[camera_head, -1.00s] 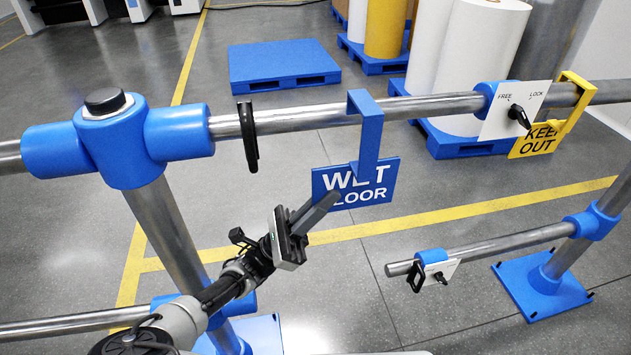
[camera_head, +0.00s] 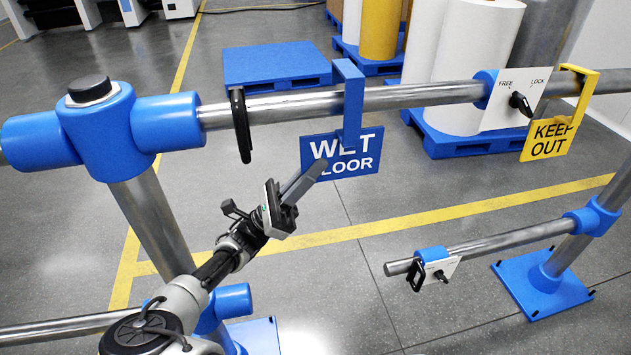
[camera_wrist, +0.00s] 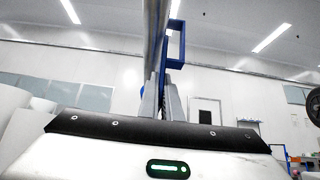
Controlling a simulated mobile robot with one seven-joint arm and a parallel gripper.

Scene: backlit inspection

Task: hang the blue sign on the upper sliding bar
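A black ring (camera_head: 240,125) hangs on the upper bar to the left. A FREE/LOCK plate (camera_head: 505,100) with a black knob and a yellow KEEP OUT sign (camera_head: 547,138) are on the right. A lower bar (camera_head: 500,245) is at right; a blue corner joint (camera_head: 95,130) is at left.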

